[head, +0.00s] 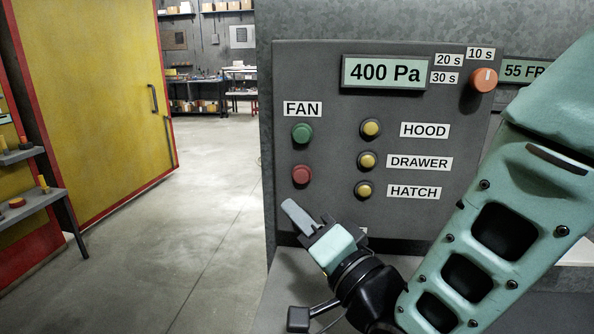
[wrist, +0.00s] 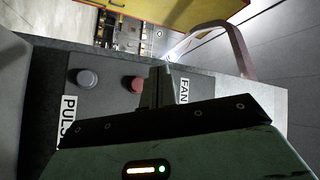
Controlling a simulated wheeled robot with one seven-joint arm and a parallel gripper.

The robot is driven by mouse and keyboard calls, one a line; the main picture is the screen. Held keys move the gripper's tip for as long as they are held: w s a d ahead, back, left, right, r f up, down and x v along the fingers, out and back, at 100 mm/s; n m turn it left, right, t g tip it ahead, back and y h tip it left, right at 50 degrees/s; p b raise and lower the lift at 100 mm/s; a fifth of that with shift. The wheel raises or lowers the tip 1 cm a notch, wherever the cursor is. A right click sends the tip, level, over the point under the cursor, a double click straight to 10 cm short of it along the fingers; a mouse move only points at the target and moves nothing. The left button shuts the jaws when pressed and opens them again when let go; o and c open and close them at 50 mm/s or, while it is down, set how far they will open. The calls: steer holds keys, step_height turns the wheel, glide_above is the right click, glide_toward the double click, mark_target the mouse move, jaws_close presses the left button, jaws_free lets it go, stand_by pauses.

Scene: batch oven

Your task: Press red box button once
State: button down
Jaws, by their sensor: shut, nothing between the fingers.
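A round red button (head: 302,175) sits on the grey control panel (head: 325,75), below a green button (head: 302,133) and the FAN label. My gripper (head: 290,206) is shut and empty. Its fingertips show just below the red button in the head view, pointing up and left, and do not cover it. In the wrist view the red button (wrist: 133,83) shows just left of the fingers (wrist: 157,72), and the green button is not visible there. I see no contact with the red button; the depth gap is hard to tell.
Yellow HOOD (head: 371,128), DRAWER (head: 368,160) and HATCH (head: 364,190) buttons lie right of the red one. A grey button (wrist: 88,78) beside a PULSE label, partly cut off, shows in the wrist view. An orange knob (head: 483,79) and a 400 Pa display (head: 384,72) sit higher.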

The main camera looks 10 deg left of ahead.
steer(key=shift+w, duration=0.1)
steer(key=p, duration=0.2)
glide_toward(294, 174)
steer(key=w+a+r, duration=0.1)
steer(key=a, duration=0.3)
steer(key=shift+w+a+r+b, duration=0.2)
steer(key=shift+w+a+b, duration=0.1)
steer(key=shift+w, duration=0.35)
stand_by(1.5)
steer(key=shift+w+b, duration=0.35)
steer(key=shift+w, duration=0.1)
steer(key=shift+w, duration=0.45)
stand_by(0.6)
steer(key=shift+s+b, duration=0.1)
steer(key=shift+b, duration=0.2)
steer(key=shift+s+b, duration=0.4)
steer(key=shift+s, duration=0.4)
